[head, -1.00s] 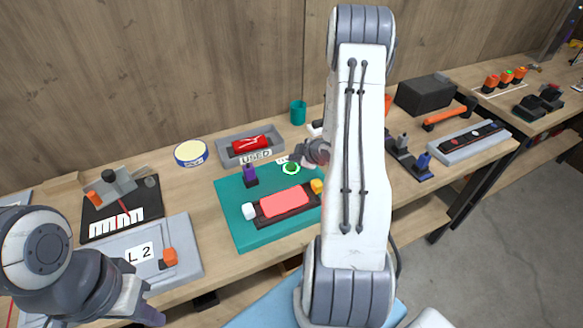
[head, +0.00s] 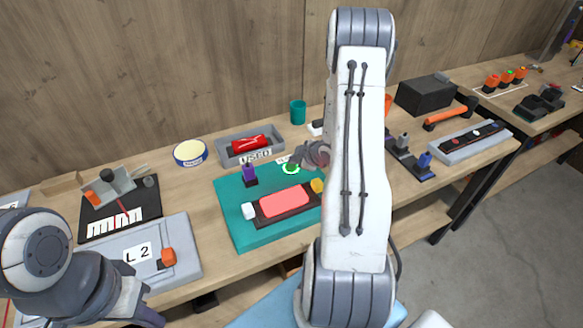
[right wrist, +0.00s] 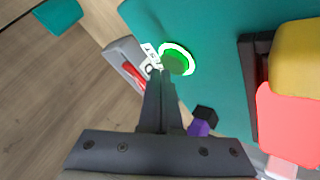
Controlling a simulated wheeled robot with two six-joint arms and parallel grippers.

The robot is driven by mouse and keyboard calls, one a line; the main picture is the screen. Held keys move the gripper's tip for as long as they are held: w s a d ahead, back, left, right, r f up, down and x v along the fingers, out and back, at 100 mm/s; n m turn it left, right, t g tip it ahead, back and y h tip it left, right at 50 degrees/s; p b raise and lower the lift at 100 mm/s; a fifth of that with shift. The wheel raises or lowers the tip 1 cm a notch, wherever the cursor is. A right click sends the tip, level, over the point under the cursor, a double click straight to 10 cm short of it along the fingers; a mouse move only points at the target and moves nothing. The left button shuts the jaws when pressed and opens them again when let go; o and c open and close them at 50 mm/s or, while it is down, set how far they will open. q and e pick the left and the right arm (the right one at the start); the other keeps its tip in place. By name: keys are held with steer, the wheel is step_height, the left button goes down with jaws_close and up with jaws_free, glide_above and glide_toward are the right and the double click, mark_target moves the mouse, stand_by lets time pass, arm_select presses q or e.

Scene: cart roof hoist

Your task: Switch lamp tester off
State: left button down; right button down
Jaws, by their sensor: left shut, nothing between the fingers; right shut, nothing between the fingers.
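The teal board (head: 245,222) lies on the bench. A round green button with a bright ring (head: 291,169) sits near its back edge; in the right wrist view the ring (right wrist: 191,60) glows green-white. A dark holder with a red block (head: 285,203) lies in front, between a white and a yellow block. A purple-topped part (head: 249,175) stands at the board's left. My right gripper (head: 296,163) is shut and empty, its tips at the button; in the right wrist view they (right wrist: 160,74) overlap its edge. Contact cannot be told. My left gripper (head: 150,318) is shut at the lower left.
A grey tray with a red item (head: 225,157) and a "USED" label stands behind the board. An "L 2" panel (head: 190,237) with an orange knob lies left. My right arm hides the bench middle.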

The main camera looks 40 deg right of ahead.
mark_target(294, 167)
steer(key=shift+f+b, duration=0.35)
steer(key=shift+f, duration=0.1)
stand_by(0.3)
steer(key=shift+r+p, duration=0.8)
steer(key=shift+r, duration=0.2)
steer(key=shift+r, duration=0.1)
step_height(294, 167, up, 6)
steer(key=p, duration=0.5)
